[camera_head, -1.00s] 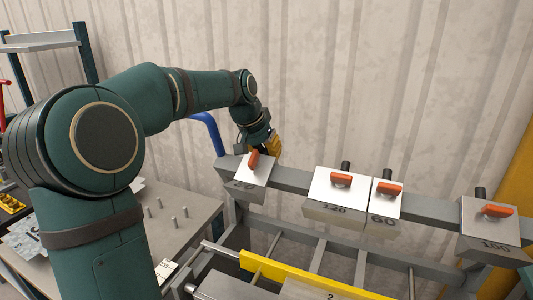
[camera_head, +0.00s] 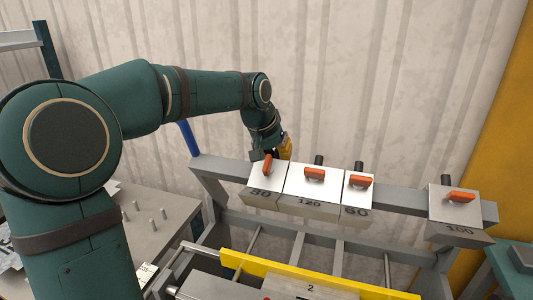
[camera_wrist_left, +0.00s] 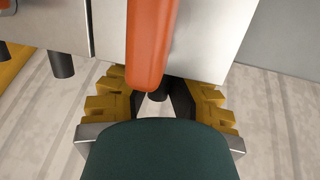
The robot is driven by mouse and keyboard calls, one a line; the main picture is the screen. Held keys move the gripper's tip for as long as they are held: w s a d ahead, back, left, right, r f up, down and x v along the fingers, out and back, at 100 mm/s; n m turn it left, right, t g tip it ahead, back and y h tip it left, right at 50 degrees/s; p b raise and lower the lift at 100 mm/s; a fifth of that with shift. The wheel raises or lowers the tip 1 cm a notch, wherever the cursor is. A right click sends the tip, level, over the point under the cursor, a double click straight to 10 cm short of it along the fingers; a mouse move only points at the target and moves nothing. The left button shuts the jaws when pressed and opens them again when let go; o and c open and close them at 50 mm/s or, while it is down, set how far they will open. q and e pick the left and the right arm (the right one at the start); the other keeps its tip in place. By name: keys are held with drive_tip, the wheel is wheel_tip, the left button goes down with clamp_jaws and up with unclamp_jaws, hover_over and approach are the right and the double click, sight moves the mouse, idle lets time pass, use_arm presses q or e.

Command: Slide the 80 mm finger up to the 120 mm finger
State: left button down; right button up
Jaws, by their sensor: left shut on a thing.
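The 80 mm finger (camera_head: 267,180) is a pale metal block with an orange lever on the grey beam. It sits directly left of the 120 mm finger (camera_head: 312,182), and I see no clear gap between them in the head view. My left gripper (camera_head: 284,147), with yellow fingers, is behind the 80 mm finger. In the left wrist view its fingers (camera_wrist_left: 158,100) are closed around the dark post behind the orange lever (camera_wrist_left: 150,45); the post is mostly hidden. My right gripper is out of view.
The 60 mm finger (camera_head: 357,188) is beside the 120 mm finger on its right. The 100 mm finger (camera_head: 455,208) stands apart farther right on the beam (camera_head: 402,196). A yellow bar (camera_head: 300,272) runs below. A table with pegs (camera_head: 165,222) is at left.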

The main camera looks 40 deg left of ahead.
use_arm(q)
drive_tip(key=shift+f, duration=0.1)
drive_tip(key=c, duration=0.9)
unclamp_jaws()
drive_tip(key=shift+a, duration=0.1)
drive_tip(key=shift+o, duration=0.2)
drive_tip(key=v, duration=1.2)
